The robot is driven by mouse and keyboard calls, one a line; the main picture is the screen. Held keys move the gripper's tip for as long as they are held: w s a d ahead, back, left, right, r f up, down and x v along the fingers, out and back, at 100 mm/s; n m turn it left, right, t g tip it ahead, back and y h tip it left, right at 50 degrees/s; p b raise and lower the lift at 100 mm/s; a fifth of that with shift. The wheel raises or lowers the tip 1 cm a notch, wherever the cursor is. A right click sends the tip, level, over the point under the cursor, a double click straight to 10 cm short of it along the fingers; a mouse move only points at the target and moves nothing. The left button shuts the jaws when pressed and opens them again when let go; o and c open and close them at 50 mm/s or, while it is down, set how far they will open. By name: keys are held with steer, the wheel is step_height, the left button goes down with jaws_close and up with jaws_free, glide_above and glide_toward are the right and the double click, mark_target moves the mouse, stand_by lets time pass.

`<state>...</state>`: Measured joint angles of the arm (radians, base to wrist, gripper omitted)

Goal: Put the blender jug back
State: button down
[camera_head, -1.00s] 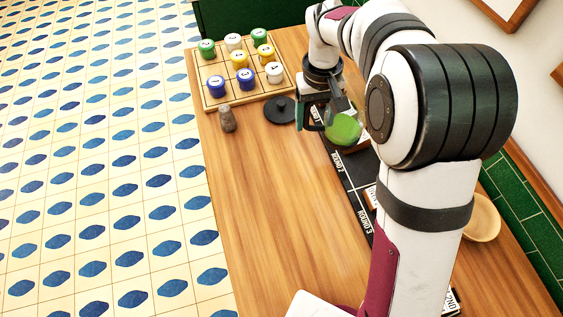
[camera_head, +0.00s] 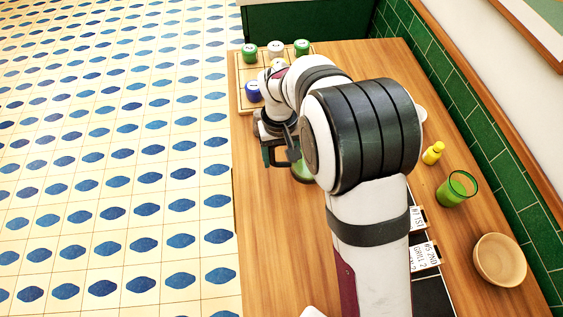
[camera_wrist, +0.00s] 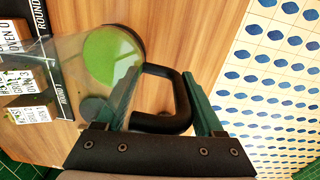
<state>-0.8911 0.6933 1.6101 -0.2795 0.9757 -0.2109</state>
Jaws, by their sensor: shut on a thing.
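The blender jug is clear with green contents and a black handle, and shows in the wrist view (camera_wrist: 103,58). My gripper (camera_wrist: 163,95) is shut on the handle, with one green finger on each side of it. In the head view my gripper (camera_head: 272,150) is near the table's left edge, and only part of the green jug (camera_head: 302,171) shows beside my arm. A dark round shape (camera_wrist: 95,108) shows below the green in the wrist view; I cannot tell what it is. I cannot identify a blender base.
A board with green, white and blue lidded pots (camera_head: 253,91) is at the back left. A yellow bottle (camera_head: 433,153), green glass (camera_head: 456,189) and wooden bowl (camera_head: 499,259) stand along the right wall. Labelled cards (camera_wrist: 20,80) lie by a black strip. The wooden table (camera_head: 275,250) is bare at front left.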

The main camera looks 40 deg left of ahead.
mark_target(281, 162)
steer(key=shift+f, duration=1.8)
steer(key=shift+f, duration=0.1)
jaws_free()
step_height(281, 162, up, 12)
steer(key=shift+r, duration=0.15)
steer(key=d+r+m, duration=0.3)
steer(key=d, duration=0.5)
steer(key=d+r+m, duration=0.2)
steer(key=d+r, duration=0.1)
steer(key=d, duration=0.4)
steer(key=s+d+m+y, duration=0.2)
steer(key=s+d+m, duration=0.8)
steer(key=s+d, duration=0.5)
steer(key=shift+s+d+f, duration=0.15)
steer(key=shift+d+f, duration=0.3)
